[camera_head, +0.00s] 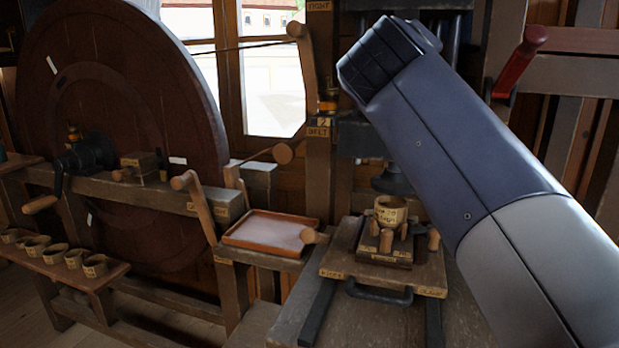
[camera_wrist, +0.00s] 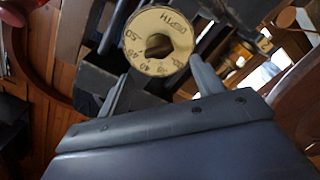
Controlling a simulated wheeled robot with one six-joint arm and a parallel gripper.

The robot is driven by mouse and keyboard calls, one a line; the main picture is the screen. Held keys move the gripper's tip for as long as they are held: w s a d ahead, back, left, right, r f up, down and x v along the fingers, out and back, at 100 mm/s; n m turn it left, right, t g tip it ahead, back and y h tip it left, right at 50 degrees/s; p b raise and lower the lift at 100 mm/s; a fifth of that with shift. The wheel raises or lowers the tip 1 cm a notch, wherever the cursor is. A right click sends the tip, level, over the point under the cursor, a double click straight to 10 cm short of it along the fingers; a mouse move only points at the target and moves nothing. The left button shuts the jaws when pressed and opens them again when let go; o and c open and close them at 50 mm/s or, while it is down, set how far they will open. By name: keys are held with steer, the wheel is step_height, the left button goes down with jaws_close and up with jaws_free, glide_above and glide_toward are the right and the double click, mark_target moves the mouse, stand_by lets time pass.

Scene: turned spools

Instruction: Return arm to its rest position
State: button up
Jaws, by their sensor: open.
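My arm (camera_head: 470,150) crosses the right half of the head view, from the lower right corner up to a dark joint at the top middle. My gripper is out of the head view. In the wrist view my gripper (camera_wrist: 158,72) is open, its two grey fingers apart. A round cream dial (camera_wrist: 175,22) marked DEPTH, with numbers and a dark centre, shows just past the fingertips and between them. I cannot tell how much gap lies between dial and fingers. Nothing is visibly held.
A wooden board (camera_head: 336,262) bears a fixture with a small wooden cup (camera_head: 391,211) below my arm. A red-handled lever (camera_head: 520,62) is close to the arm's right. A pinkish tray (camera_head: 268,232), large dark wheel (camera_head: 120,120) and bench with several cups (camera_head: 74,258) lie left.

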steer(key=w+d+n+p, duration=0.1)
steer(key=w+n+p, duration=0.2)
steer(key=n+p, duration=0.6)
steer(key=w+d+n+p, duration=0.1)
steer(key=w+n+p, duration=0.2)
steer(key=n+p, duration=0.7)
steer(key=shift+f+n, duration=0.3)
steer(key=shift+n, duration=1.8)
steer(key=shift+d, duration=0.15)
